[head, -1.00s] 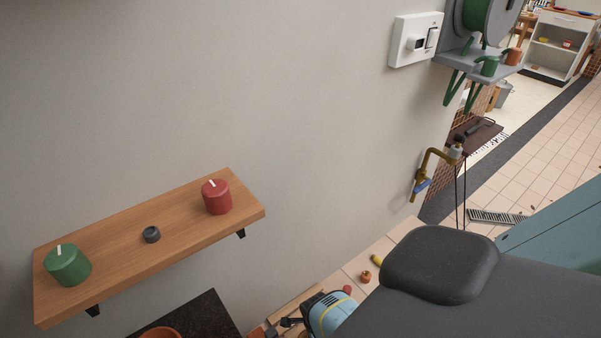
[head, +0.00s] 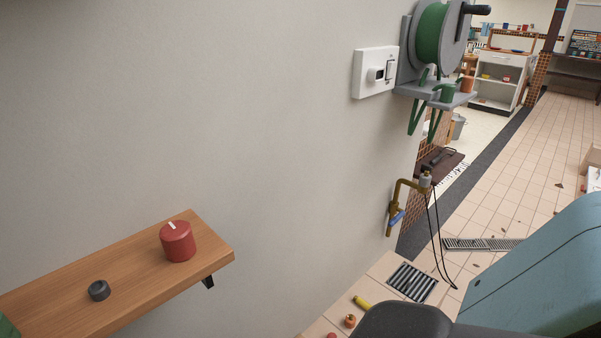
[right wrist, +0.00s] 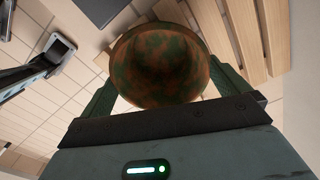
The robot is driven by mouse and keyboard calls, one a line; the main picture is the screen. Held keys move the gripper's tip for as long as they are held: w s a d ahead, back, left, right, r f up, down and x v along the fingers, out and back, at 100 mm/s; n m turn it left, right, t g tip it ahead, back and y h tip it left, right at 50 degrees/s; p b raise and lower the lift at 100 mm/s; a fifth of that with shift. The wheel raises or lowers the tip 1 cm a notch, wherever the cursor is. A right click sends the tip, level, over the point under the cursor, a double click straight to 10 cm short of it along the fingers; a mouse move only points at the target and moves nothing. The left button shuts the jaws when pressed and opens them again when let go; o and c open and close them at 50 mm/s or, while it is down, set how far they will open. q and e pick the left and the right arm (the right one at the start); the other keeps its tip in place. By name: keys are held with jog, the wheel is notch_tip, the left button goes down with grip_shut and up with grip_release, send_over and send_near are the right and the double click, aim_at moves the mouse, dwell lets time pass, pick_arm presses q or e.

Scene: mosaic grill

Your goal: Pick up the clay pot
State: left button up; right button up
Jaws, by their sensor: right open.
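A round pot (right wrist: 160,68) with a mottled brown and green inside shows in the right wrist view, its open mouth facing the camera. It looks like the clay pot. My right gripper (right wrist: 160,85) is open, with one finger on each side of the pot. I cannot tell whether the fingers touch it. The pot is not visible in the head view. My left gripper is not in the head view.
A hose reel (head: 433,35), white switch box (head: 375,72) and brass tap (head: 397,205) are on the wall. Tiled floor (head: 520,190) lies open at the right.

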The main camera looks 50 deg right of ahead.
jog(key=shift+s+f+b, duration=0.1)
jog(key=shift+f+b, duration=2.35)
jog(key=shift+f, duration=0.5)
jog(key=shift+f+b, duration=0.1)
jog(key=shift+b, duration=0.3)
jog(key=c, duration=1)
